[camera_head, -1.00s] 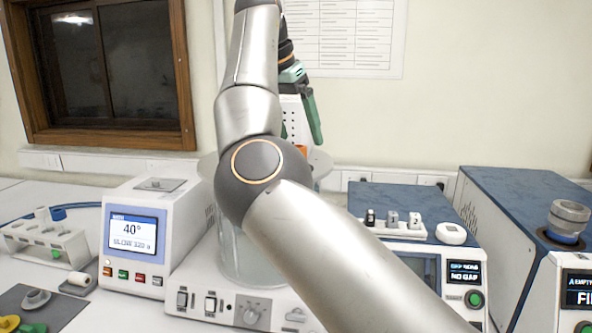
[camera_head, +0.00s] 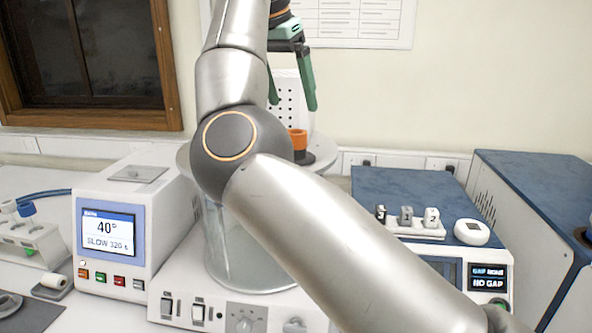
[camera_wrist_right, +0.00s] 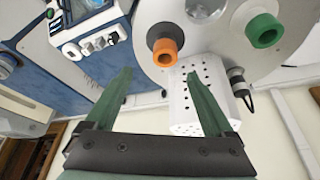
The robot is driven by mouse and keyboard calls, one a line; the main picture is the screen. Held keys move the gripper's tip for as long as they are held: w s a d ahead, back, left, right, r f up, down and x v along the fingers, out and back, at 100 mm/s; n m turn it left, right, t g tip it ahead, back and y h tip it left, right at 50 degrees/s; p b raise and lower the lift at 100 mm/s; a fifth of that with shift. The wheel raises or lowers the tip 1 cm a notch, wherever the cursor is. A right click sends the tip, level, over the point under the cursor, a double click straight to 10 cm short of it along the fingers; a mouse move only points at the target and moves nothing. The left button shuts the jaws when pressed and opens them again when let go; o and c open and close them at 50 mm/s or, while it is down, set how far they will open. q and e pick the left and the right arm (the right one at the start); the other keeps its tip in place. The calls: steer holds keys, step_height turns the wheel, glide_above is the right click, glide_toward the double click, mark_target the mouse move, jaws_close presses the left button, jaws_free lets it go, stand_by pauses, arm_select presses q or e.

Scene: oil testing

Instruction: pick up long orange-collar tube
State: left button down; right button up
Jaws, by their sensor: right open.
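The orange collar (camera_head: 298,139) of a tube shows at the round lid of the glass bath (camera_head: 322,152) in the head view, partly behind my right arm. In the right wrist view the orange collar (camera_wrist_right: 165,48) sits on the lid with a dark opening in its middle. The tube's body below the collar is hidden. My right gripper (camera_head: 292,103) is open and empty, with its green fingers pointing down above and behind the collar in the picture. In the wrist view the collar lies beyond the gripper's fingertips (camera_wrist_right: 159,73), apart from both. My left gripper is out of view.
A green collar (camera_wrist_right: 264,30) sits on the same lid. A white perforated block (camera_wrist_right: 195,100) stands close by the fingers. A heater box with a screen (camera_head: 107,228) is at left, and a blue-topped instrument (camera_head: 375,190) with small blocks is at right.

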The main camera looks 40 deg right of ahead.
mark_target(295, 132)
steer(key=x, duration=0.3)
steer(key=shift+d+f, duration=0.15)
steer(key=shift+f, duration=0.15)
steer(key=shift+w+a+x, duration=0.1)
steer(key=shift+x, duration=0.8)
steer(key=shift+w+a+x, duration=0.1)
steer(key=shift+w+x, duration=0.05)
steer(key=shift+x, duration=0.7)
steer(key=shift+w+a+x, duration=0.1)
steer(key=shift+a+x, duration=0.05)
steer(key=shift+x, duration=0.75)
steer(key=shift+f, duration=0.1)
jaws_close()
